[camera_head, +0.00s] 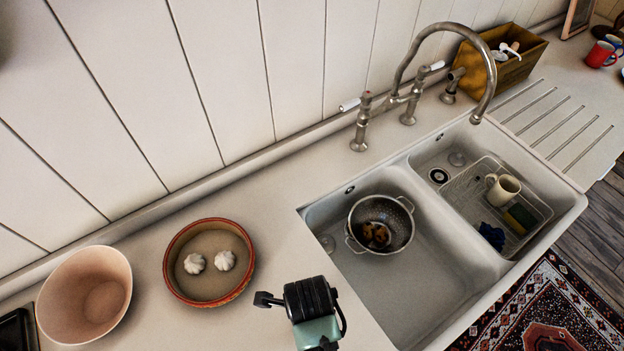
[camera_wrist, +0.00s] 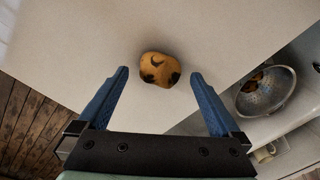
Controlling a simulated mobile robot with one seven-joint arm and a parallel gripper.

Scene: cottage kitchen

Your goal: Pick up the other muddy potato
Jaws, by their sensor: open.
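A yellow-brown potato (camera_wrist: 159,70) with dark muddy patches lies on the pale counter in the wrist view. My gripper (camera_wrist: 160,74) is open, its two blue fingers spread to either side of the potato in that picture. Nothing is held, and I cannot tell how far above the potato the fingertips are. In the head view my gripper's black and green body shows at the front of the counter, and this potato is not visible. A metal colander (camera_head: 402,211) in the left sink basin holds dark-spotted brown potato shapes (camera_head: 377,234); it also shows in the wrist view (camera_wrist: 266,101).
A red-rimmed round dish (camera_head: 208,292) with two white garlic-like bulbs and a pinkish bowl (camera_head: 84,296) stand left of my gripper. The right basin holds a wire rack (camera_head: 470,190) with a cream mug (camera_head: 503,190). A tall curved faucet (camera_head: 446,30) rises behind the sink.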

